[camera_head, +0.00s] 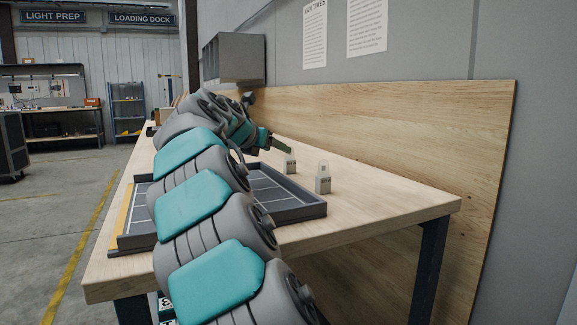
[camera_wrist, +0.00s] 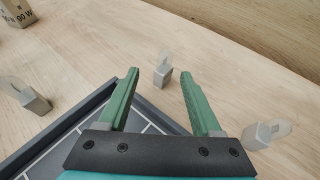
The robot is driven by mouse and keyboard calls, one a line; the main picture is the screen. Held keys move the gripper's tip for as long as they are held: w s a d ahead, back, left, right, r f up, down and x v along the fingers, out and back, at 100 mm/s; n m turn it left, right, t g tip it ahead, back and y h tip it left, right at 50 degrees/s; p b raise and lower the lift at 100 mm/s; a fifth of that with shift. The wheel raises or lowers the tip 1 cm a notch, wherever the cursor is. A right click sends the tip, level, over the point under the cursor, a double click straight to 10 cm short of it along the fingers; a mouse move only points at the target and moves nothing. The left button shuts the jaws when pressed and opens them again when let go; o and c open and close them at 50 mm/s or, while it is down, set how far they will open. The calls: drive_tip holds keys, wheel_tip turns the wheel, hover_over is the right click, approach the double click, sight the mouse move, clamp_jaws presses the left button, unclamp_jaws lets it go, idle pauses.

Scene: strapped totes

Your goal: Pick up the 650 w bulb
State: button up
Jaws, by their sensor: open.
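In the wrist view, three clear bulbs with grey block bases are on the wooden table. The middle bulb (camera_wrist: 161,76) stands upright, between and a little beyond the fingertips of my gripper (camera_wrist: 160,73). A left bulb (camera_wrist: 37,103) is by the tray's outer edge, and a right bulb (camera_wrist: 262,134) is outside my right finger. No wattage is readable on them, so I cannot tell which is 650 W. In the head view, my green-fingered gripper (camera_head: 281,147) is near one bulb (camera_head: 290,164); another bulb (camera_head: 323,181) stands closer. My gripper is open and empty.
A dark grey divided tray (camera_head: 300,211) lies on the table (camera_head: 385,203), below my arm; its rim (camera_wrist: 72,124) is under my gripper. A box marked 90 W (camera_wrist: 18,12) is at the wrist view's top left. A wooden back panel (camera_head: 420,120) rises behind the table.

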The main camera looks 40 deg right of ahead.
sight(289, 159)
drive_tip(key=shift+s+x, duration=0.2)
drive_tip(key=shift+x, duration=1.75)
drive_tip(key=shift+s+x, duration=0.2)
drive_tip(key=shift+x, duration=1.7)
drive_tip(key=shift+d+f, duration=0.15)
clamp_jaws()
